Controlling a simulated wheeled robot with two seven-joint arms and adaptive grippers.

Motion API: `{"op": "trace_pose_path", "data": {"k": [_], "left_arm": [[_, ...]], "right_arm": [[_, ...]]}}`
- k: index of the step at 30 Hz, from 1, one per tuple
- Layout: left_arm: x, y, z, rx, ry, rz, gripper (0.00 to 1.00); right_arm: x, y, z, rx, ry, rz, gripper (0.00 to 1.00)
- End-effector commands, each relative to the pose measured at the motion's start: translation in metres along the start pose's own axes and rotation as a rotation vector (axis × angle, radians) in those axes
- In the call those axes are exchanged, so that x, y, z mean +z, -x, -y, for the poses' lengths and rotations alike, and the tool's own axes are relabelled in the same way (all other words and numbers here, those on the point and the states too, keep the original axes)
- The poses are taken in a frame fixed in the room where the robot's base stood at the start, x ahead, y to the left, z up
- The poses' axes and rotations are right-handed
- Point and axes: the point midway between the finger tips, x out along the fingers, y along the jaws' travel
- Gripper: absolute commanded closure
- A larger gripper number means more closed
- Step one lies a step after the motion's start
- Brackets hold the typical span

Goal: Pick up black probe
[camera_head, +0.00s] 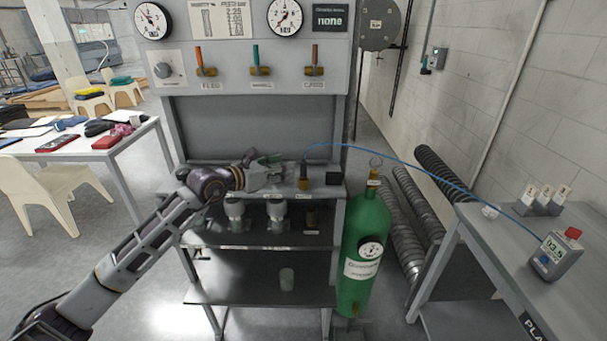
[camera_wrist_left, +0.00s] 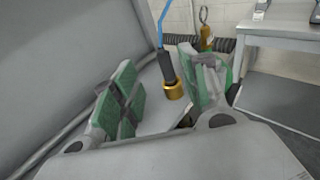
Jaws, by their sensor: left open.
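The black probe (camera_head: 304,170) stands upright in a brass fitting (camera_head: 304,185) on the bench's top shelf, with a blue cable running from its top. In the left wrist view the probe (camera_wrist_left: 166,66) and its brass base (camera_wrist_left: 173,91) show between and beyond the fingers. My left gripper (camera_head: 281,171) is just left of the probe in the head view, pointing at it. In the wrist view the left gripper (camera_wrist_left: 162,90) has its green-padded fingers wide apart, with nothing held. My right gripper is not in view.
A small black block (camera_head: 333,178) sits right of the probe. A green cylinder (camera_head: 363,245) stands beside the bench. The blue cable (camera_head: 420,167) arches to a meter (camera_head: 556,256) on the right table (camera_head: 480,225). Grey canisters (camera_head: 276,215) stand on the lower shelf.

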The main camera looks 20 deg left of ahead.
Motion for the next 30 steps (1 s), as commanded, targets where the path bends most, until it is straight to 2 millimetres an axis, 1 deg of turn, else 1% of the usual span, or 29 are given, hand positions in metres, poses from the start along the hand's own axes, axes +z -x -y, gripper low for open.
{"op": "trace_pose_path", "data": {"k": [5,12,14,30], "left_arm": [[0.001,-0.015,0.000,0.000,0.000,0.001,0.56],[0.001,-0.034,0.001,-0.001,0.000,0.001,0.56],[0.001,-0.037,0.001,-0.001,0.000,0.000,0.56],[0.001,-0.042,0.001,-0.001,-0.001,0.000,0.56]], "right_arm": [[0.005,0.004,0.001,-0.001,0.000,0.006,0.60],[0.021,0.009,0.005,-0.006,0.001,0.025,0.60],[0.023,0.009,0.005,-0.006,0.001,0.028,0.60],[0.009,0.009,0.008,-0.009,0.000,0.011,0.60]]}}
